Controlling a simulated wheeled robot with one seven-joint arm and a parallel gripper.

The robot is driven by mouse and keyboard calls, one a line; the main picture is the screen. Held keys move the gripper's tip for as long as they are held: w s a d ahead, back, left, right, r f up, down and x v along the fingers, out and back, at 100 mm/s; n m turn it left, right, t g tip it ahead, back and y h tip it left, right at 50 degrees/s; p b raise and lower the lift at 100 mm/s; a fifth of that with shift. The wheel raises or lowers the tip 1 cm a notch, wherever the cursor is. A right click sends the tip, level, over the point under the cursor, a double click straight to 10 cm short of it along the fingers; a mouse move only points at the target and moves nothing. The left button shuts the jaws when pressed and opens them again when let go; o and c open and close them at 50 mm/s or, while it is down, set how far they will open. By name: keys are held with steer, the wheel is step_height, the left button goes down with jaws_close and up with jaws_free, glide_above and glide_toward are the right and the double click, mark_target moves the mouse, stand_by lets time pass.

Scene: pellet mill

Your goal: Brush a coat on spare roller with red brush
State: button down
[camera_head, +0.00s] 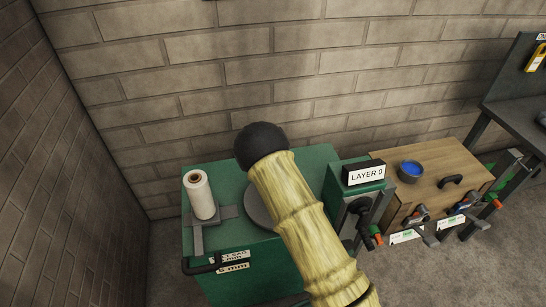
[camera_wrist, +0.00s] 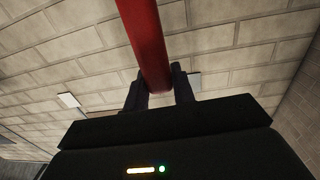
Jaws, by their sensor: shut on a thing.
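My gripper (camera_wrist: 160,88) shows only in the wrist view. Its two dark fingers are shut on a red bar (camera_wrist: 148,40), which looks like the red brush's handle; its bristles are not in sight. In the head view my yellow ribbed arm reaches over a green bench, and its dark rounded end hides the gripper and brush. A pale upright cylinder (camera_head: 199,196) stands on a grey bracket at the bench's left; it may be the spare roller. A display (camera_head: 364,173) reads "LAYER 0".
A grey round plate (camera_head: 258,208) is partly hidden under my arm on the green bench (camera_head: 314,163). A wooden cabinet (camera_head: 440,171) at right bears a pot with blue contents (camera_head: 411,171). Labelled holders with tools (camera_head: 448,221) are at its front. A brick wall stands close behind.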

steer(key=d, duration=0.2)
steer(key=d+b, duration=0.1)
steer(key=shift+w+d, duration=0.35)
stand_by(0.4)
steer(key=shift+a, duration=0.1)
steer(key=shift+s+a+b, duration=0.2)
steer(key=shift+a+b, duration=0.2)
steer(key=shift+a, duration=0.5)
steer(key=shift+s+a+b, duration=0.2)
steer(key=shift+a+b, duration=0.2)
steer(key=shift+a, duration=0.5)
